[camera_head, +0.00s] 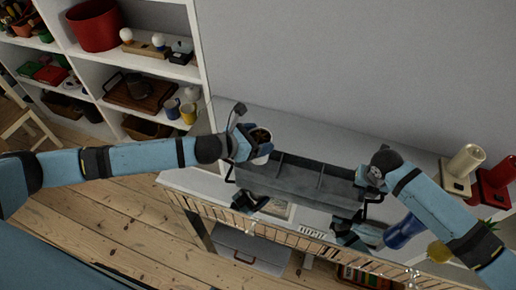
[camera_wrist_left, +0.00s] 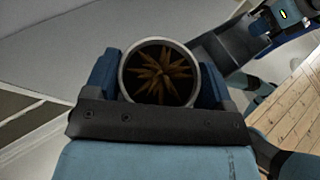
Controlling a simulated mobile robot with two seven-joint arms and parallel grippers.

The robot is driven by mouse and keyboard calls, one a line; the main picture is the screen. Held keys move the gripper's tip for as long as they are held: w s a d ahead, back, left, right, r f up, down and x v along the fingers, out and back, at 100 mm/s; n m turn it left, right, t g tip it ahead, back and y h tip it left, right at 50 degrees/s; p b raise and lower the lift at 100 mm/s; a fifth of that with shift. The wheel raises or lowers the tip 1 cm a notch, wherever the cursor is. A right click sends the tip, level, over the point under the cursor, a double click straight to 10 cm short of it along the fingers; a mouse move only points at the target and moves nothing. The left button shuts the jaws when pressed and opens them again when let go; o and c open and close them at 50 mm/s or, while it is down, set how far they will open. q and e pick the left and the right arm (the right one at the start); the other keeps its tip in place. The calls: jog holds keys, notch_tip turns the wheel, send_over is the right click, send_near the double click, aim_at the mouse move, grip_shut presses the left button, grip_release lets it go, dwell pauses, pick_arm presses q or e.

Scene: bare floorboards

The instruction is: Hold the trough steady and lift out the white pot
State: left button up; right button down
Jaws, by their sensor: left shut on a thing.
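The long grey trough (camera_head: 315,182) has dividers inside and a dark handle at each end. It lies along the white table (camera_head: 330,138). The white pot (camera_head: 262,158) holds a brown spiky plant and is at the trough's left end. My left gripper (camera_head: 250,143) is shut on the pot; the left wrist view shows the pot's pale round rim (camera_wrist_left: 124,78) between the blue fingers. I cannot tell how far the pot is above the trough. My right gripper (camera_head: 370,180) is at the trough's right end; its fingers are too small and hidden to read.
A white shelf (camera_head: 160,62) with pots, mugs and trays stands at the left. A cream cylinder (camera_head: 465,160) and a red object (camera_head: 497,178) stand at the right, with a blue vase (camera_head: 402,232) nearer. The table behind the trough is clear.

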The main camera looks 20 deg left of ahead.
pick_arm(q)
jog(key=shift+r, duration=1.9)
pick_arm(e)
jog(key=c, duration=1.3)
grip_release()
jog(key=shift+o, duration=0.2)
notch_tip(320, 180, up, 12)
jog(key=s, duration=0.1)
jog(key=shift+s, duration=0.4)
